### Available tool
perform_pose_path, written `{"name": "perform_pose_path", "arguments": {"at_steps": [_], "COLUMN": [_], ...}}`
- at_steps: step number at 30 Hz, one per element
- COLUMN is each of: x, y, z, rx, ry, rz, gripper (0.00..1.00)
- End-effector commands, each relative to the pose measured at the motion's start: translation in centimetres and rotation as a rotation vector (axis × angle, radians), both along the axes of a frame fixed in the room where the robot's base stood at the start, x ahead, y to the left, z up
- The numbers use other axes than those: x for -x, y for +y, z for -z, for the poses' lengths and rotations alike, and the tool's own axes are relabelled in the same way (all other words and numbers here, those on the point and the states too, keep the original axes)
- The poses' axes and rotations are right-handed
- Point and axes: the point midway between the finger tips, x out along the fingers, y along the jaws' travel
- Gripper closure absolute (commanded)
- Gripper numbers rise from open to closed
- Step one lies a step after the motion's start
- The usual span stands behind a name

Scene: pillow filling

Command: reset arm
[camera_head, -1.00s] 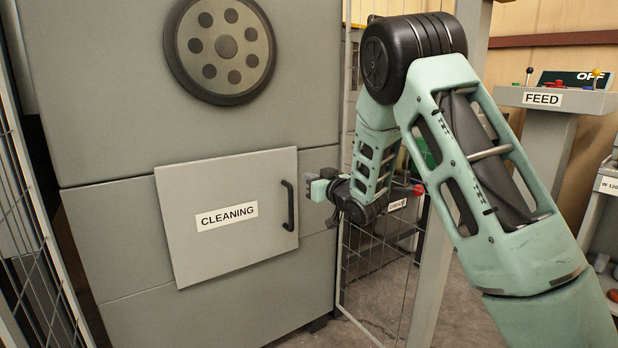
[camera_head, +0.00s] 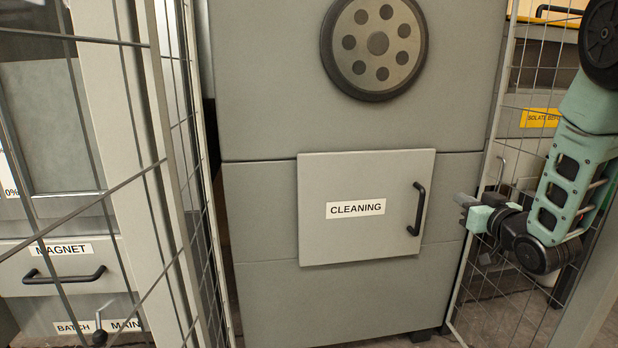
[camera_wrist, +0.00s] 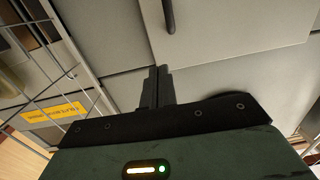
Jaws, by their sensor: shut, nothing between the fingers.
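My gripper (camera_head: 467,204) is at the right of the head view, just right of the black handle of the grey cleaning door (camera_head: 318,242). It points left and is apart from the door. In the wrist view my gripper (camera_wrist: 158,72) has its two dark fingers together with nothing between them. The cleaning door (camera_wrist: 225,35) fills the top of that view, with its black handle (camera_wrist: 168,14) beyond the fingertips. The door lies flush against the machine, so it looks closed.
Wire mesh panels stand left (camera_head: 180,130) and right (camera_head: 525,70) of the machine (camera_head: 270,100). A drawer labelled MAGNET (camera_head: 30,258) is at far left. A yellow sign (camera_head: 541,118) is behind the right mesh.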

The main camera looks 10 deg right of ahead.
Motion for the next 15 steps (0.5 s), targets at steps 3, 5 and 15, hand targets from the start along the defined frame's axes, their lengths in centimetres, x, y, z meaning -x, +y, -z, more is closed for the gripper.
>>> {"name": "perform_pose_path", "arguments": {"at_steps": [3, 5, 15], "x": [-0.1, 0.3, 11.2], "y": [3.9, 6.6, 22.2], "z": [0.6, 1.2, 4.9], "rx": [-0.005, -0.002, 0.113], "ry": [0.11, 0.196, 0.769], "rz": [-0.02, -0.035, -0.224], "gripper": [1.0, 1.0, 1.0]}}
